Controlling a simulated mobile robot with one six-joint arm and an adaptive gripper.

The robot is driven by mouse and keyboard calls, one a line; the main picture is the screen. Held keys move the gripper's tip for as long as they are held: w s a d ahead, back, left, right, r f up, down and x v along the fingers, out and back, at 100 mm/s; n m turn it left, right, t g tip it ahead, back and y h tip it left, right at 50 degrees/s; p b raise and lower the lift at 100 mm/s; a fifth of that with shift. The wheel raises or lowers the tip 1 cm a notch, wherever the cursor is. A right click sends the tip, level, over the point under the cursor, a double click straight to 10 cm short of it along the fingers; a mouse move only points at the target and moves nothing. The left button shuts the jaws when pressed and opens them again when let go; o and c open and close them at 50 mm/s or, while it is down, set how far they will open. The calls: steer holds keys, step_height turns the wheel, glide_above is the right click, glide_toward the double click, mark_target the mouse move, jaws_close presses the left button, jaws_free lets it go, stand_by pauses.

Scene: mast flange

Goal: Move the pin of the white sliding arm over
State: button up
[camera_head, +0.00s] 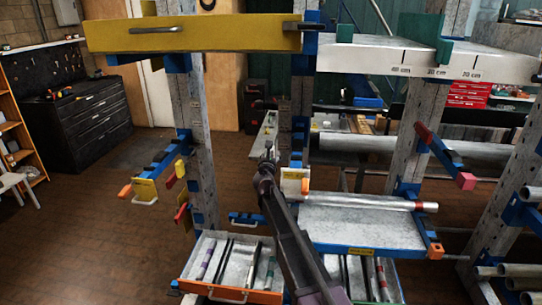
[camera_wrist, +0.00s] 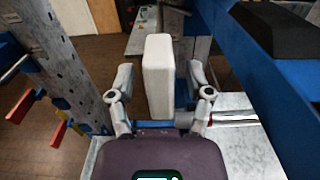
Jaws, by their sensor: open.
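My gripper (camera_head: 268,153) is raised in front of the rack's middle post in the head view. In the wrist view my gripper (camera_wrist: 160,82) is open, with one finger on each side of a plain white upright block (camera_wrist: 158,75). A gap shows between the block and each finger. I cannot tell whether this block is part of the white sliding arm. A small white piece with an orange end (camera_head: 294,182) sits just right of my arm in the head view. No pin can be made out clearly.
A yellow beam (camera_head: 200,34) and a white beam with centimetre marks (camera_head: 425,58) cross above. A blue-edged tray (camera_head: 360,228) lies right of my arm, with an open drawer (camera_head: 232,262) below left. A blue beam (camera_wrist: 270,75) is close on the right in the wrist view.

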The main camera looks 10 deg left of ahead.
jaws_close()
steer(key=s, duration=0.4)
steer(key=shift+s+f, duration=0.1)
steer(key=shift+s, duration=0.05)
steer(key=shift+a, duration=0.1)
steer(key=shift+c, duration=1.7)
jaws_free()
steer(key=o, duration=0.3)
steer(key=shift+s, duration=0.15)
steer(key=shift+o, duration=0.2)
